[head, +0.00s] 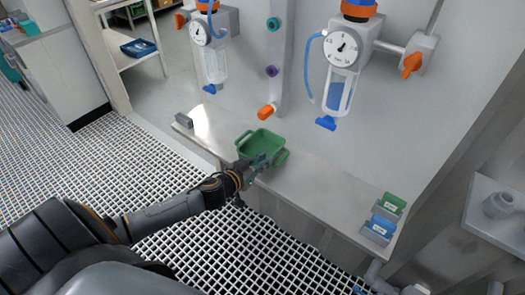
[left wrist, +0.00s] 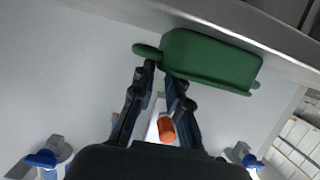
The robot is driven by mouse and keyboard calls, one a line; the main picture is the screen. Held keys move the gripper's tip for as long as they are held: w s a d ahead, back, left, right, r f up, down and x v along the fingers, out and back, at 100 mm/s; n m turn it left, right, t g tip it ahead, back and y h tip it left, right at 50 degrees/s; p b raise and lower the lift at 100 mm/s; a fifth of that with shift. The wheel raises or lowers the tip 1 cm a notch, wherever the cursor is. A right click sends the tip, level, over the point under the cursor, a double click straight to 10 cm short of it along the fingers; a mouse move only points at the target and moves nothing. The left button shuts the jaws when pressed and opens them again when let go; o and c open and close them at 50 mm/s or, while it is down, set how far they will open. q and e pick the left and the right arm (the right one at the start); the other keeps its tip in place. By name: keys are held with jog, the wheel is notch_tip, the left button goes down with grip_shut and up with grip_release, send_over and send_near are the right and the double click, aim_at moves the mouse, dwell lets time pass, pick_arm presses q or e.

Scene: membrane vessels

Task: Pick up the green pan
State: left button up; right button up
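The green pan (head: 261,143) is a rectangular tub with a handle at each end, upright on the pale shelf (head: 310,190). In the left wrist view the pan (left wrist: 210,60) appears at the top, with one handle near the fingertips. Whether a fingertip touches the handle cannot be told. My right gripper is not in view.
Two gauge vessels (head: 342,70) (head: 209,60) hang on the wall above the shelf. An orange knob (head: 267,111) sticks out just behind the pan. Small green (head: 394,202) and blue (head: 380,227) boxes stand at the shelf's right end. A grey block (head: 184,120) lies at the left end.

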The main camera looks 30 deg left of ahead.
aim_at(274, 153)
pick_arm(q)
jog(key=shift+x, duration=3.4)
jog(key=shift+s, duration=0.1)
jog(key=shift+c, duration=0.4)
grip_shut()
jog(key=shift+r, duration=0.1)
